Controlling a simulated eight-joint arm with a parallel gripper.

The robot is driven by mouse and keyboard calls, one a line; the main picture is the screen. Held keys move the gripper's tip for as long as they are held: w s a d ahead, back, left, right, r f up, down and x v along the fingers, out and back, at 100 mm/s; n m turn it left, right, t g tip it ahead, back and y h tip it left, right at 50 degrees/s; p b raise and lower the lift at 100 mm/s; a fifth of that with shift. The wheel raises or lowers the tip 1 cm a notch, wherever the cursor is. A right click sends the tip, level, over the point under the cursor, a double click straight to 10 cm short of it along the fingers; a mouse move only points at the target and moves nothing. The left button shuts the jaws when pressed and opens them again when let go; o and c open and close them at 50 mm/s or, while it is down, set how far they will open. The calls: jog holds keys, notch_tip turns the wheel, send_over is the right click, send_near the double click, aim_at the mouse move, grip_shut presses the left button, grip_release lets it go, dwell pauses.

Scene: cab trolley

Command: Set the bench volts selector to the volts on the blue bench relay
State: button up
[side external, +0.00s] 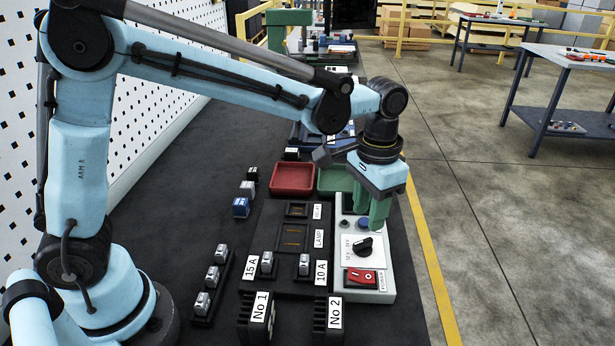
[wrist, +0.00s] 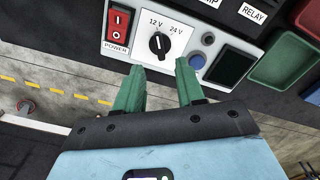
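The volts selector is a black knob (wrist: 160,44) on a white plate marked 12 V and 24 V. Its pale mark seems to point toward the 12 V side. The knob (side external: 363,246) also shows in the side view, on the pale bench panel (side external: 376,288). A blue block (side external: 241,208), which looks like the blue relay, stands left of the dark board; its print is too small to read. My gripper (wrist: 159,83) is open and empty, with green fingers apart, close to the panel but not around the knob. In the side view my gripper (side external: 371,205) is beyond the knob.
A red power switch (wrist: 117,22) and a blue button (wrist: 208,38) flank the knob. A grey block (side external: 247,188) and a black block (side external: 253,173) stand behind the blue one. Red (side external: 292,179) and green (side external: 335,180) trays lie beyond the board.

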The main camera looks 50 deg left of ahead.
aim_at(365, 240)
notch_tip(365, 240, down, 7)
jog(key=shift+r, duration=0.15)
dwell(0.4)
grip_shut()
